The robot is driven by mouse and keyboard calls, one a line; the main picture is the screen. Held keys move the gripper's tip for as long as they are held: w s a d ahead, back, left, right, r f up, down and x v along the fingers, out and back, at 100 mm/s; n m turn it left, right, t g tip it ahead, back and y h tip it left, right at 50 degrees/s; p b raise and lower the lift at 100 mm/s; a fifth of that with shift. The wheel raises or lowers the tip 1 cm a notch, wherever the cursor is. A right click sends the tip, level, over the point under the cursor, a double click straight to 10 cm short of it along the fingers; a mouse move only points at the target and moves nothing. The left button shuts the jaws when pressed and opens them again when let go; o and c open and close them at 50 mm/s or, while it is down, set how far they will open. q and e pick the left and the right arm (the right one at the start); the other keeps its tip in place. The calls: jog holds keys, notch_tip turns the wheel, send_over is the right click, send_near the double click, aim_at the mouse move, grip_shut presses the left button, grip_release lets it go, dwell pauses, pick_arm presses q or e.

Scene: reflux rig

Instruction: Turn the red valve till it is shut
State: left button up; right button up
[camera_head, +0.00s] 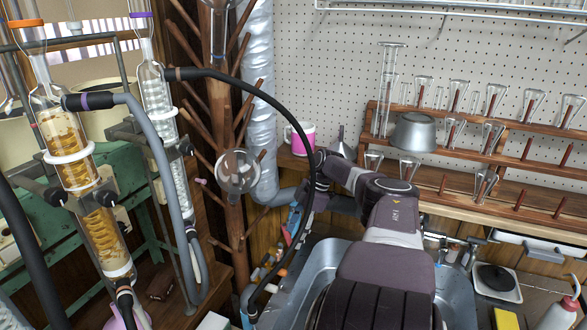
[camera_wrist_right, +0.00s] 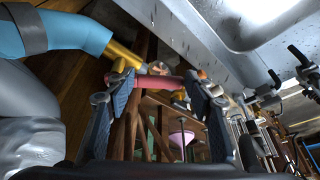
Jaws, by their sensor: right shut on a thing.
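The red valve (camera_wrist_right: 155,82) shows in the right wrist view as a red bar between my fingers, beside a brass-coloured fitting on a blue pipe (camera_wrist_right: 65,34). My right gripper (camera_wrist_right: 163,84) is shut on it, with one dark finger at each end of the bar. In the head view my right arm reaches over the sink and bends down at its left side, with the gripper (camera_head: 293,232) low by the wooden post. I cannot make out the red valve there; the arm and black hose hide much of that spot. My left gripper is not in view.
A steel sink (camera_head: 337,262) lies under my arm. A black hose (camera_head: 285,105) arches close to my wrist. Glass condensers (camera_head: 92,205) stand at the left. A wooden rack (camera_head: 470,150) of glassware and a pink mug (camera_head: 300,138) stand behind.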

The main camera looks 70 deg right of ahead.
jog(key=o, duration=1.7)
jog(key=shift+s+a+f, duration=0.1)
jog(key=shift+a, duration=0.05)
notch_tip(320, 180, up, 10)
